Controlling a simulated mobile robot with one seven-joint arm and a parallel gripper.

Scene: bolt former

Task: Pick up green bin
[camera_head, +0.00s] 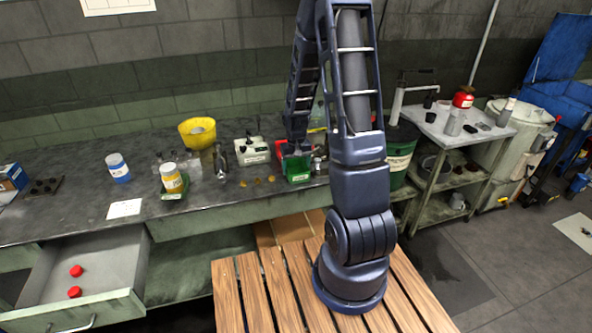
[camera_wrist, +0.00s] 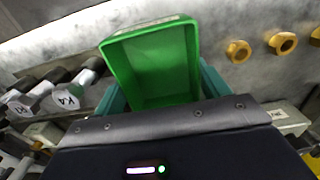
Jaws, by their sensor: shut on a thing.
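In the head view my gripper (camera_head: 297,148) is partly hidden by my own arm. I cannot tell whether the bin touches the bench.
A red bin (camera_head: 281,148) and a white box (camera_head: 252,151) stand beside the green bin. Brass nuts (camera_wrist: 283,43) lie nearby, and labelled bolts (camera_wrist: 68,97) lie on the other side. A yellow bucket (camera_head: 197,132) and jars stand left. A drawer (camera_head: 90,280) is open below.

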